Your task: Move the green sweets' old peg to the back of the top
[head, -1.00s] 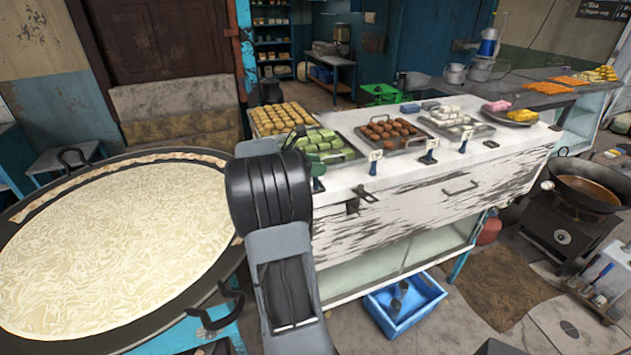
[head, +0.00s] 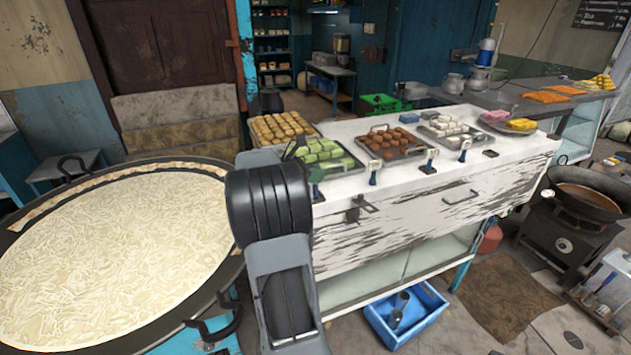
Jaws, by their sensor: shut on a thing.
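Green sweets (head: 324,151) fill a metal tray near the left end of the white counter top (head: 341,190). A dark green upright piece (head: 316,178) stands at the counter's front edge before that tray, partly hidden by my arm; I cannot tell for sure whether it is the old peg. My arm rises in front of the counter's left end. My gripper is hidden behind it, so its hold cannot be seen.
Trays of yellow sweets (head: 281,127), brown sweets (head: 392,138) and white sweets (head: 452,125) sit on the top. A wide pan (head: 115,245) is at the left. A blue crate (head: 407,315) is on the floor.

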